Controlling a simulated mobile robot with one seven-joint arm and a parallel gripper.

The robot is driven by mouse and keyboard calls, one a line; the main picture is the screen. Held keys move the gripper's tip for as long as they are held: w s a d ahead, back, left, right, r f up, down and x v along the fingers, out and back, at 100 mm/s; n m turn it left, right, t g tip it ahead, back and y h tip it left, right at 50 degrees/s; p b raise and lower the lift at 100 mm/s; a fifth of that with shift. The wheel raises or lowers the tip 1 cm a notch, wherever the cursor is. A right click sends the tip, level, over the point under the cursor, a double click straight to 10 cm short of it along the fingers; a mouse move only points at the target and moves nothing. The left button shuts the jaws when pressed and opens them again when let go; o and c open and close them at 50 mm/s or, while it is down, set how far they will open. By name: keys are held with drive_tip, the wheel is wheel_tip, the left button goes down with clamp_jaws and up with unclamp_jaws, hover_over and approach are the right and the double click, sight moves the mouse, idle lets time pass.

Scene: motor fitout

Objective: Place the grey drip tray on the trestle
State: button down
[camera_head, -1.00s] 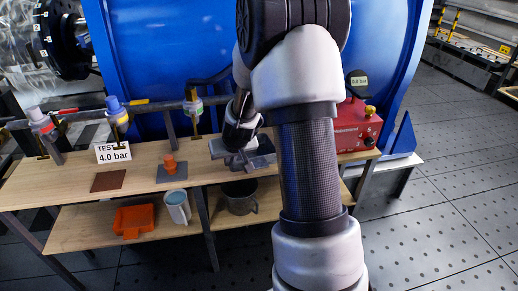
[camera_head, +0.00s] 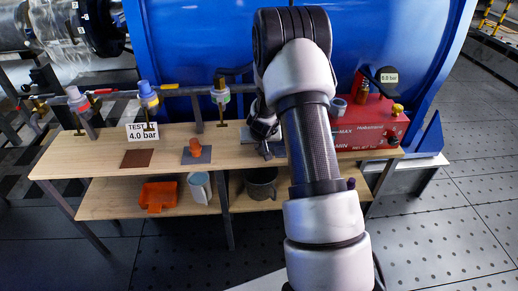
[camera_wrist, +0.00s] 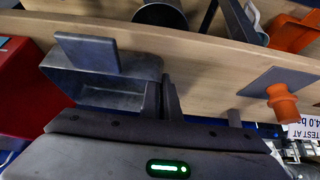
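The grey drip tray (camera_wrist: 110,90) shows in the wrist view as a shallow metal box with a flat square grey panel at its top side. In the head view the tray (camera_head: 246,131) is partly hidden behind my arm, over the right part of the wooden trestle (camera_head: 100,155). My gripper (camera_wrist: 161,90) has its two fingers close together at the tray's right end wall, and they look shut on it. In the head view my gripper (camera_head: 265,138) is partly hidden by the arm. Whether the tray's underside touches the trestle is not clear.
An orange plug on a grey plate (camera_head: 204,155), a brown patch (camera_head: 136,158) and a 4.0 bar sign (camera_head: 142,131) are on the trestle. A red box (camera_head: 370,128) stands at right. Below are an orange item (camera_head: 158,195), a pale cup (camera_head: 199,186) and a grey pot (camera_head: 262,184).

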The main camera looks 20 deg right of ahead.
drive_tip(key=shift+f, duration=0.35)
drive_tip(key=shift+f, duration=0.1)
drive_tip(key=shift+f, duration=0.15)
drive_tip(key=c, duration=2)
unclamp_jaws()
